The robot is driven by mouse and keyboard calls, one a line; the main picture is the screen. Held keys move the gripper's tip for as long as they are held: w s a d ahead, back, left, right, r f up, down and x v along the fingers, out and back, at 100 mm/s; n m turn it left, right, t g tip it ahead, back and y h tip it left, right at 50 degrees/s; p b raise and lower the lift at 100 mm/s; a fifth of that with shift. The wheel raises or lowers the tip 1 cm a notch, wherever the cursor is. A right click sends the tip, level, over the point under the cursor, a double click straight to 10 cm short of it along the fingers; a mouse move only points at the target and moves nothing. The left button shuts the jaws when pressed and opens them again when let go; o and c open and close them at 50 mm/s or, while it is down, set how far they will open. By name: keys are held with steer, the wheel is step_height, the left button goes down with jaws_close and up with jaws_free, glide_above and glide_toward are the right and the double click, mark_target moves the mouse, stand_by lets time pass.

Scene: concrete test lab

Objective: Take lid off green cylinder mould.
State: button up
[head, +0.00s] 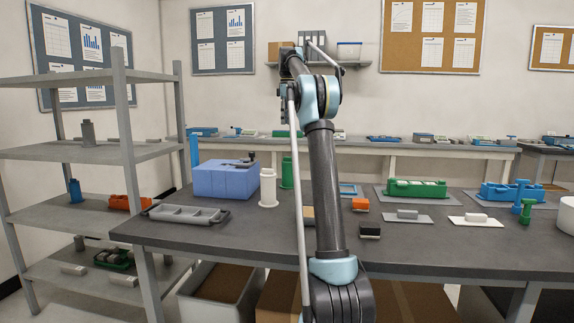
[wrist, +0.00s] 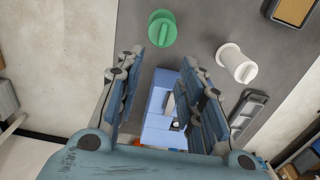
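The green cylinder mould (head: 287,172) stands upright on the dark table, partly hidden behind my arm in the head view. In the wrist view the green mould (wrist: 162,28) shows from above, with a round green top and a raised bar across it. My gripper (wrist: 160,60) is open and empty, its blue-grey fingers spread wide. The green mould is beyond the fingertips near the top of the wrist view, apart from them. In the head view the fingers cannot be made out.
A white cylinder mould (head: 268,188) stands close to the green one, also in the wrist view (wrist: 237,64). A blue box (head: 225,180) and grey tray (head: 185,214) are at left. An orange block (head: 361,204) and other moulds are right of my arm.

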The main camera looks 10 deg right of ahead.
glide_above(288, 160)
steer(key=w, duration=0.1)
step_height(288, 160, down, 11)
steer(key=shift+w+a+f, duration=0.1)
steer(key=shift+f, duration=0.05)
steer(key=shift+s+f, duration=0.2)
steer(key=shift+f, duration=2.65)
jaws_close()
